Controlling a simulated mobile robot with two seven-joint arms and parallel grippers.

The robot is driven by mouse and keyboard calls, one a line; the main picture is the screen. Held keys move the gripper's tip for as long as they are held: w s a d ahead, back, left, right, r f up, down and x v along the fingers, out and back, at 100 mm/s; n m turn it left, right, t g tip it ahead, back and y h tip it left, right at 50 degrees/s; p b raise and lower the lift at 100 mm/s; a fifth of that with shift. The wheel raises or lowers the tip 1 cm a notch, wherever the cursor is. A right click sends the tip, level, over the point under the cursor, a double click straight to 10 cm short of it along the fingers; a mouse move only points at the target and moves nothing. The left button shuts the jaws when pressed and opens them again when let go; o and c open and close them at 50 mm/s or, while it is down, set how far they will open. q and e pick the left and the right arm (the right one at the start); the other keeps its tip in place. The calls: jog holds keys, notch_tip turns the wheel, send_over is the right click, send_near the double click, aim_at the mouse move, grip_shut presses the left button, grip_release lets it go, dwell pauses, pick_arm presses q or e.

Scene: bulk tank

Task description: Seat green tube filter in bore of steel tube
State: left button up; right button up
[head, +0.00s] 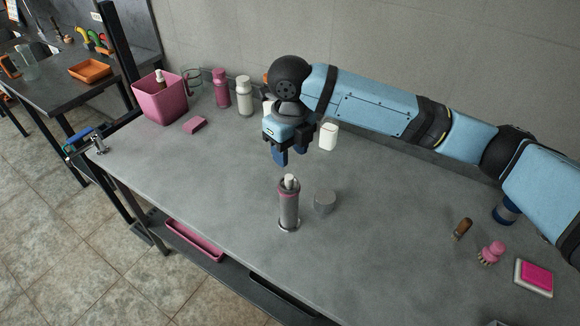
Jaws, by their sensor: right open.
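A steel tube (289,212) stands upright on a round foot on the grey worktop, with a pinkish band near its top. A whitish cylindrical piece (291,183) sticks up out of its mouth, leaning slightly. I see no clearly green filter on this worktop, and cannot tell whether the whitish piece is the filter. My right gripper (281,157) points down just above the tube and the whitish piece, apart from them. It is open, with nothing seen between its fingers. My left gripper is out of view.
A pink bin (160,97), pink block (195,125), pink bottle (221,88) and white bottle (245,96) are at the back left. A brush (491,252) and pink pad (535,276) lie right. The front-left worktop is clear.

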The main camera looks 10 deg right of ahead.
jog(key=shift+r, duration=2.3)
jog(key=s+a+f+m+t+y+p, duration=0.2)
jog(key=s+a+f+m+y+p, duration=0.15)
jog(key=f+m, duration=0.45)
jog(key=s+a+f+m+t+y+p, duration=0.2)
jog(key=a+f+m+t+y, duration=0.3)
jog(key=m, duration=0.6)
jog(key=s+d+f+m+t+h+p, duration=0.1)
jog(key=s+d+f+m, duration=0.2)
jog(key=s+d+m, duration=0.2)
jog(key=s+d+f+m+t+h+p, duration=0.1)
jog(key=s+d+f+m+h+p, duration=0.1)
jog(key=s+d+f+m, duration=0.2)
jog(key=s+d+f+m+t+h+p, duration=0.2)
jog(key=s+d+f+m, duration=0.1)
jog(key=s+d+m, duration=0.4)
jog(key=shift+s+f+m, duration=0.2)
jog(key=shift+s+m, duration=0.3)
jog(key=shift+m, duration=0.35)
jog(key=shift+s+f+m, duration=0.2)
jog(key=shift+s+m, duration=0.25)
jog(key=shift+m, duration=0.4)
jog(key=shift+s+d+f, duration=0.1)
jog(key=shift+s+d, duration=0.15)
